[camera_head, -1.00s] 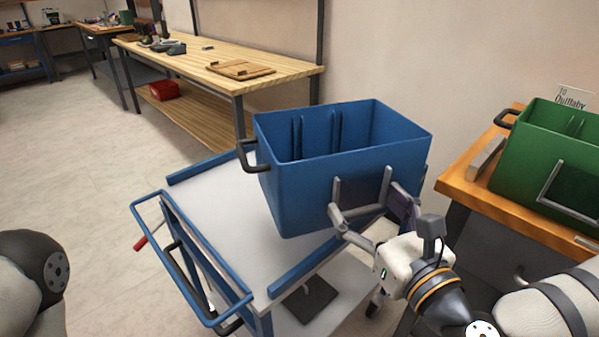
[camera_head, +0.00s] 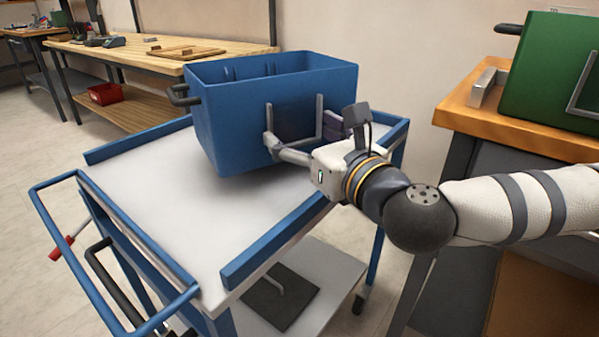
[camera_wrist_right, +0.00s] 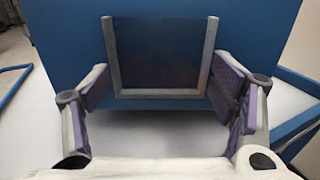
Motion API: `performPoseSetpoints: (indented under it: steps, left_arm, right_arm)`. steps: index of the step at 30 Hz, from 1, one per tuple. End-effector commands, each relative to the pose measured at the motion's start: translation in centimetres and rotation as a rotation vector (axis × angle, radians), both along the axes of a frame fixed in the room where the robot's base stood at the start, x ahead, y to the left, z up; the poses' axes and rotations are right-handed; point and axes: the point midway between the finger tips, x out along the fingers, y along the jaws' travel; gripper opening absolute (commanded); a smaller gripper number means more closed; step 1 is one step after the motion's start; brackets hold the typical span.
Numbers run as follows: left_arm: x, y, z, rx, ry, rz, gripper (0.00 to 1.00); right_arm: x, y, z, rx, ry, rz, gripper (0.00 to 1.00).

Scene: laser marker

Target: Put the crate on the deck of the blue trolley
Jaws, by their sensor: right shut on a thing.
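The blue crate (camera_head: 225,120) is open-topped, with a dark handle on its left end and a grey U-shaped frame on the side facing me. My right gripper (camera_head: 301,136) is shut on the crate at this side. In the right wrist view, the gripper (camera_wrist_right: 163,90) has its purple-padded fingers at either side of the grey frame (camera_wrist_right: 160,93). The blue trolley (camera_head: 262,258) has a pale grey deck (camera_head: 150,195) with raised blue edges. The crate is over the deck's far part, slightly tilted; I cannot tell whether its base touches. My left gripper is not in view.
A green crate (camera_head: 545,75) stands on an orange-topped table (camera_head: 500,122) at right. A wooden workbench (camera_head: 120,50) stands behind the trolley, with a red bin (camera_head: 105,94) on its lower shelf. The near-left part of the deck is bare.

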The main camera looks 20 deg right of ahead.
Motion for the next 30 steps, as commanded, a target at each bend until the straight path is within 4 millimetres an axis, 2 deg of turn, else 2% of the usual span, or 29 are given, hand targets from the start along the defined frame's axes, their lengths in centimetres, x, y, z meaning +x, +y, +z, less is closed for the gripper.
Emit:
performPoseSetpoints:
  steps: [3, 7, 12, 17, 18, 20, 21, 30]
  left_arm:
    - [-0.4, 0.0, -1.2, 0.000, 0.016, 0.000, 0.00]
    - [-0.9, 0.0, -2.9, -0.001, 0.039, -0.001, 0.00]
    - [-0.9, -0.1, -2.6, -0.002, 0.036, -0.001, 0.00]
    - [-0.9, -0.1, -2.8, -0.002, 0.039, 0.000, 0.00]
    - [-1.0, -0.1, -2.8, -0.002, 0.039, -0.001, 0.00]
    - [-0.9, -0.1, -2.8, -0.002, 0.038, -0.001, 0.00]
    - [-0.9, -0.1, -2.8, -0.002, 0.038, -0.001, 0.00]
    - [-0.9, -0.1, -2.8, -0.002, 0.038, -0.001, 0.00]
  right_arm:
    - [1.0, 0.1, -1.5, 0.001, -0.003, -0.002, 0.32]
    - [0.9, 0.1, -4.2, 0.001, 0.000, -0.001, 0.32]
    - [0.8, 0.1, -3.6, 0.000, -0.007, -0.001, 0.32]
    - [0.8, 0.1, -4.0, -0.001, -0.006, -0.001, 0.32]
    - [0.8, 0.1, -4.2, -0.001, -0.001, -0.001, 0.80]
    - [0.8, 0.1, -4.1, -0.001, -0.001, -0.001, 0.94]
    - [0.8, 0.1, -4.1, -0.001, -0.002, -0.001, 0.98]
    - [0.8, 0.1, -4.1, -0.001, -0.002, -0.001, 0.98]
